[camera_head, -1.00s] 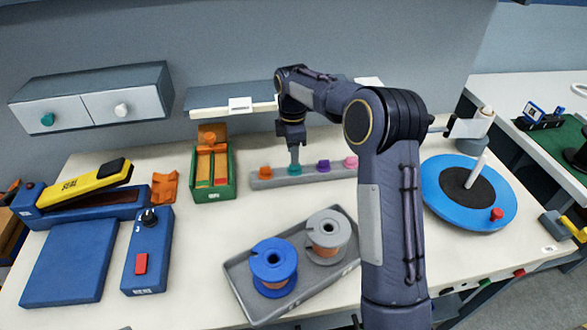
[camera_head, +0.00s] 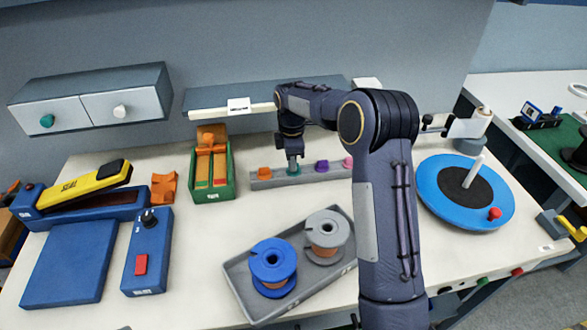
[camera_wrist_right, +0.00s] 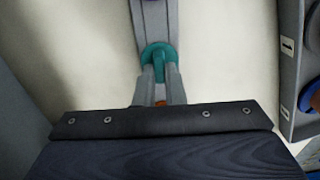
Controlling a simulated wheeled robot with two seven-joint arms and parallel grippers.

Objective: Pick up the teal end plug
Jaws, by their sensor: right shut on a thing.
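The teal end plug (camera_head: 293,168) sits at the grey plug rack (camera_head: 262,184), between an orange plug (camera_head: 264,172) and a purple plug (camera_head: 321,165). It also shows in the right wrist view (camera_wrist_right: 158,53), between my fingertips. My right gripper (camera_wrist_right: 160,78) is shut on it from above; in the head view the gripper (camera_head: 293,157) partly hides the plug. I cannot tell whether the plug is clear of the rack. A pink plug (camera_head: 348,162) stands at the rack's right end. My left gripper is not in view.
A green box (camera_head: 214,193) stands left of the rack. A grey tray (camera_head: 240,290) with a blue spool (camera_head: 273,262) and a grey spool (camera_head: 327,232) lies in front. A blue turntable (camera_head: 430,188) is to the right. A shelf (camera_head: 210,98) hangs behind the rack.

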